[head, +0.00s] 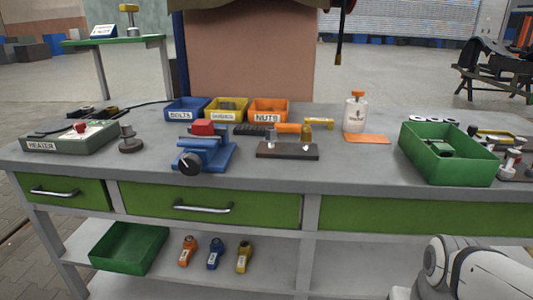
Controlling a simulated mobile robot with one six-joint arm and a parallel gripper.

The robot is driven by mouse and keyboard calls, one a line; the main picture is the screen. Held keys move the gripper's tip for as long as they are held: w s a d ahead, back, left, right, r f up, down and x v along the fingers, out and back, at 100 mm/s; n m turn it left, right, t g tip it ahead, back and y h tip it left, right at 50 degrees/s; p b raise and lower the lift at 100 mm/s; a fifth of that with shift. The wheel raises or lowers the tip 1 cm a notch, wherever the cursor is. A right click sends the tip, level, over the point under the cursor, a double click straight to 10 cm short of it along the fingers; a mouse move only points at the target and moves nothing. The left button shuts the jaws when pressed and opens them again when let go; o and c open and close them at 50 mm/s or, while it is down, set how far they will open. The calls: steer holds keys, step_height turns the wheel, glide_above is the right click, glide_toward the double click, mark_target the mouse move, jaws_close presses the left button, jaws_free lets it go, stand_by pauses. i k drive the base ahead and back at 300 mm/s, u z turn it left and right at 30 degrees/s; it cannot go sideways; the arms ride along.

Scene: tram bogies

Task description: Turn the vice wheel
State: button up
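The blue vice (208,155) stands near the front edge of the grey workbench (340,170), left of the middle. Its wheel (189,163) is a black disc on the front side, facing me, with a pale line across it. A red block (203,128) sits at the top of the vice; I cannot tell whether it is clamped. My arm shows only as white links at the lower right. My gripper is not in view, so whether it is open or shut is hidden.
A heater box (75,137) and a dark round stand (130,142) are left of the vice. A dark block (287,151) lies to its right. Bins for bolts (187,115), washers (226,117) and nuts (268,118) stand behind. A green tray (450,168) stands at right.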

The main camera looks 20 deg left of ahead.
mark_target(190, 164)
steer(key=z, duration=0.05)
steer(key=k, duration=1.1)
steer(key=u, duration=0.5)
steer(key=i, duration=1)
steer(key=u, duration=0.05)
